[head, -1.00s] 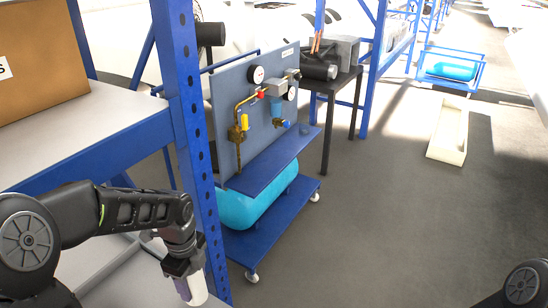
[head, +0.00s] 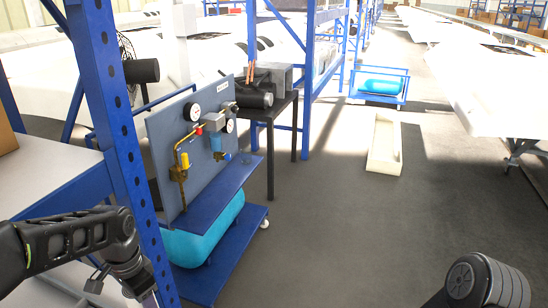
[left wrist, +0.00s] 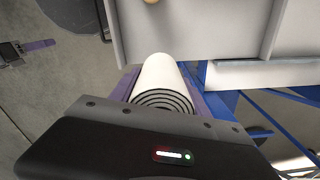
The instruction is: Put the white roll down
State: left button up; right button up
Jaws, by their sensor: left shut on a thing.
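The white roll (left wrist: 160,78) shows in the left wrist view, with dark spiral layers at its near end. My left gripper (left wrist: 160,88) is shut on it, with a purple finger along each side. In the head view my left gripper (head: 138,280) is at the bottom left, in front of the blue rack post. Its fingertips and the roll are cut off by the lower edge there. Part of my right arm shows at the bottom right, but its gripper is out of the picture.
A blue rack post (head: 118,130) and grey shelf (head: 45,180) stand at the left. Beyond is a blue cart (head: 225,255) with a gauge panel (head: 165,140) and a turquoise tank. A dark table (head: 272,108) stands behind it. A long pale tray (head: 384,145) lies on open grey floor.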

pick_arm(q)
jog(key=w+d+f+n+b, duration=0.2)
jog(key=w+d+n, duration=0.4)
jog(key=d, duration=0.6)
jog(key=shift+w+f+n+b, duration=0.3)
jog(key=shift+w+f+b, duration=0.1)
jog(key=shift+w+f, duration=0.5)
jog(key=shift+d, duration=0.1)
